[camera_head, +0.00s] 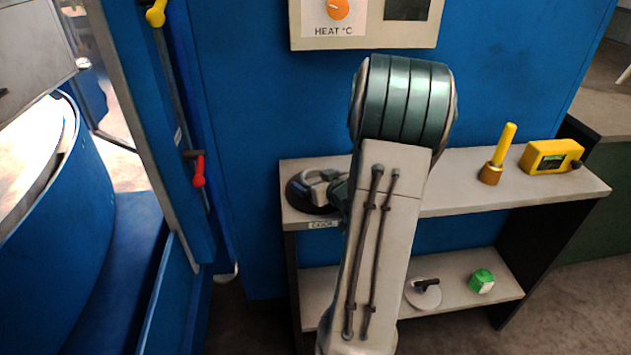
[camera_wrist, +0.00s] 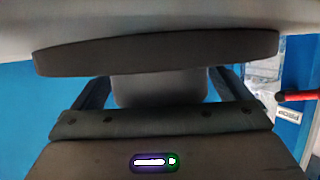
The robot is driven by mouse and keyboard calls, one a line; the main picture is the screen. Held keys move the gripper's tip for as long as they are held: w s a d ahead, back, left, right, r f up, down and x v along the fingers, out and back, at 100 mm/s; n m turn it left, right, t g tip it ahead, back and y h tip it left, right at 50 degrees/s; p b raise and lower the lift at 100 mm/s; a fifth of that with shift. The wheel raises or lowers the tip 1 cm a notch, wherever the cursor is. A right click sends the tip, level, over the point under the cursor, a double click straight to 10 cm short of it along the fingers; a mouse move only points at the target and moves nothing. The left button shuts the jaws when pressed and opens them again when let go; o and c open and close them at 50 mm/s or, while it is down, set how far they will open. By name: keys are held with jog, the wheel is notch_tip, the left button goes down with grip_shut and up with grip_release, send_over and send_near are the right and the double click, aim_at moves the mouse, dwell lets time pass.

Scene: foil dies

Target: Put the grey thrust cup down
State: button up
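The thrust cup (camera_head: 303,196) is a wide dark disc with a grey block on top, at the left end of the upper shelf. In the wrist view its dark disc (camera_wrist: 155,53) spans most of the picture, with the grey block (camera_wrist: 160,90) below it. My gripper (camera_head: 325,187) reaches it from the right, with a finger on each side of the block, and looks shut on it. The disc is at or just over the pale shelf top; I cannot tell whether it touches. My arm hides part of the cup and shelf.
The upper shelf (camera_head: 460,185) carries a "COOL" label by the cup. A yellow-handled tool (camera_head: 499,155) and a yellow meter (camera_head: 550,156) stand at its right. A blue wall rises behind.

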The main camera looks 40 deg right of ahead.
jog(key=shift+s+r, duration=0.2)
jog(key=shift+r, duration=0.05)
jog(key=v, duration=1.1)
jog(key=shift+s+r+p, duration=0.1)
jog(key=shift+s+p, duration=0.2)
jog(key=shift+p, duration=0.1)
jog(key=w+a+g+h, duration=0.1)
jog(key=w+a+r+g, duration=0.1)
jog(key=w, duration=0.1)
jog(key=shift+w+a+r+h, duration=0.1)
jog(key=shift+r+h, duration=0.05)
jog(key=shift+h, duration=0.25)
jog(key=s+a+r+g+y, duration=0.1)
jog(key=s+a+g, duration=0.3)
jog(key=a, duration=0.9)
jog(key=s+a+r+n+g+y, duration=0.1)
jog(key=s+a+g, duration=0.4)
jog(key=a, duration=0.8)
jog(key=shift+s+a+r+n+y, duration=0.3)
jog(key=shift+s+r+y, duration=0.25)
jog(key=shift+s+y, duration=0.5)
